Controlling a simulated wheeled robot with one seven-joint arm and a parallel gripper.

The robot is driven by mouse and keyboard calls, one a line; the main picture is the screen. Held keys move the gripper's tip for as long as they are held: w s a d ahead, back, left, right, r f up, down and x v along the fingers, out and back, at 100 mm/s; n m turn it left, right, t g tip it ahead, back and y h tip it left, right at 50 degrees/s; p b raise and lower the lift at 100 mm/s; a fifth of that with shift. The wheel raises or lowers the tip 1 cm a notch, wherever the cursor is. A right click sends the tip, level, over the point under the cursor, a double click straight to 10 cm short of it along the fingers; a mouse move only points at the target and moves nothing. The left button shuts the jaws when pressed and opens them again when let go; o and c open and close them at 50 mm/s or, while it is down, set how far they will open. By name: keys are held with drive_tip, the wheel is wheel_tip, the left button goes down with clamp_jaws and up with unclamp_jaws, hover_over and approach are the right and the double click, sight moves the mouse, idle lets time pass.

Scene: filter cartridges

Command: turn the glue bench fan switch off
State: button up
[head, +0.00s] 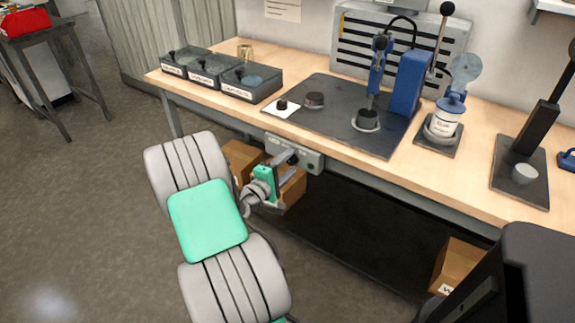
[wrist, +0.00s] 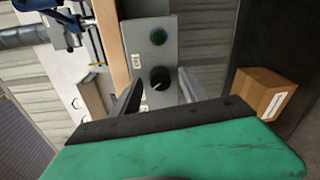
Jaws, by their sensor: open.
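A grey control box (head: 313,162) is fixed to the front edge of the workbench. In the wrist view the box (wrist: 146,22) carries a dark green round button or lamp (wrist: 158,37), a small white label (wrist: 135,61) and a black rotary knob (wrist: 159,78). A pale pointer mark on the knob points toward lower left in that view. My gripper (head: 287,159) is in front of the box's left part.
Cardboard boxes (head: 455,265) sit under the bench.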

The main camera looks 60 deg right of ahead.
drive_tip(key=w+a, duration=0.1)
drive_tip(key=a, duration=0.6)
drive_tip(key=shift+a+r, duration=0.3)
drive_tip(key=shift+a, duration=0.05)
drive_tip(key=w+a+r+m+t+y+p, duration=0.1)
drive_tip(key=w+a+r+t+y+p, duration=0.2)
drive_tip(key=a, duration=0.5)
drive_tip(key=w+a+r+m+y+p, duration=0.2)
drive_tip(key=w+a+r+y+p, duration=0.25)
drive_tip(key=a, duration=0.35)
drive_tip(key=w+a+r+m+t+y+p, duration=0.1)
drive_tip(key=w+a+r+t+y+p, duration=0.15)
drive_tip(key=w+a+y+p, duration=0.35)
drive_tip(key=s+a+r+n+y+p, duration=0.1)
drive_tip(key=s+a+r+n, duration=0.1)
drive_tip(key=a+r, duration=0.3)
drive_tip(key=s+a+r+n+y+p, duration=0.2)
drive_tip(key=a+r, duration=0.3)
drive_tip(key=a, duration=0.9)
drive_tip(key=shift+s+a, duration=0.2)
drive_tip(key=shift+s, duration=0.05)
